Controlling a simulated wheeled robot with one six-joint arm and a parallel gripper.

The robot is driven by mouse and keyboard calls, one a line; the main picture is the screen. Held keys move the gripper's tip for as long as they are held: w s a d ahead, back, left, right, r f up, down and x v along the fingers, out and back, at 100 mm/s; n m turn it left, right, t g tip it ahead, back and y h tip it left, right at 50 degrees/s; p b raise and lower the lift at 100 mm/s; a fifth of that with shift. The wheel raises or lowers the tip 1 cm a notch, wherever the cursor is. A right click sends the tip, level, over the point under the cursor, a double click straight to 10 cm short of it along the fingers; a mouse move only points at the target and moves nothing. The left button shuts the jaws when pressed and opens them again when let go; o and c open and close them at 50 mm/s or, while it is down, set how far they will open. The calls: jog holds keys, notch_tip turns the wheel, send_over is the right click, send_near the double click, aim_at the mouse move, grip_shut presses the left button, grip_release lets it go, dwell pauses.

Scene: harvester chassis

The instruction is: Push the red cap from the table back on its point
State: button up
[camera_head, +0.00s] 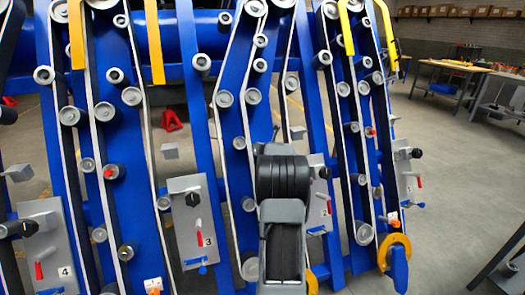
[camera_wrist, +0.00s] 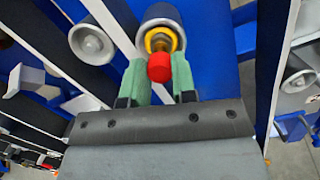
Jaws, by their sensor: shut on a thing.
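A red cap (camera_wrist: 160,68) is between the green fingertips of my gripper (camera_wrist: 159,76) in the wrist view. My gripper is shut on it. Right beyond the cap is a yellow, brass-like fitting (camera_wrist: 158,38) at the middle of a grey roller end (camera_wrist: 160,15) on a blue beam. The cap overlaps the fitting's lower edge in this view; I cannot tell whether they touch. In the head view my own arm hides the gripper, the held cap and its point.
Blue beams with belts and grey rollers (camera_head: 131,96) fill the head view. Similar small red caps show on other rollers, one at the left (camera_head: 110,172). Grey panels with red levers (camera_head: 198,231) stand low between beams. Tables (camera_head: 450,66) stand back right beyond open floor.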

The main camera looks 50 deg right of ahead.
jog(key=shift+x, duration=1.15)
jog(key=o, duration=1)
jog(key=shift+f, duration=0.15)
jog(key=shift+c, duration=0.2)
jog(key=shift+s+a, duration=0.1)
jog(key=v, duration=1.3)
jog(key=shift+s, duration=0.3)
jog(key=shift+a, duration=0.15)
